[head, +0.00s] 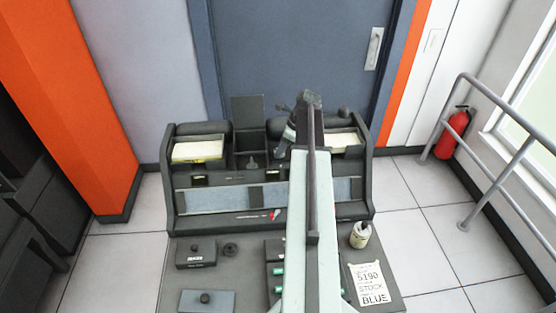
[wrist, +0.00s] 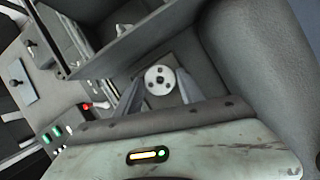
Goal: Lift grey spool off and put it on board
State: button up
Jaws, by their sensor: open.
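A pale grey round disc with dark holes (wrist: 159,80), which looks like the end of the grey spool, shows in the wrist view. It sits on a dark grey surface of the machine, and its depth is hidden. My gripper (wrist: 157,84) is open, with one finger on each side of the disc. I cannot tell whether the fingers touch it. In the head view my gripper (head: 281,153) is small and dark at the machine's upper middle, and the spool cannot be made out there. A flat grey-blue plate with a black knob (head: 190,300) lies at the front left; I cannot tell whether it is the board.
The dark machine (head: 168,205) has paper stacks in its left (head: 197,150) and right bays. A black knobbed box (head: 195,254), a small black ring (head: 231,250), a pale can (head: 360,235) and a written card (head: 372,286) stand or lie on the desk. My arm hides the desk's middle.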

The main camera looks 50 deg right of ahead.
jog(key=shift+f, duration=0.25)
jog(key=c, duration=1)
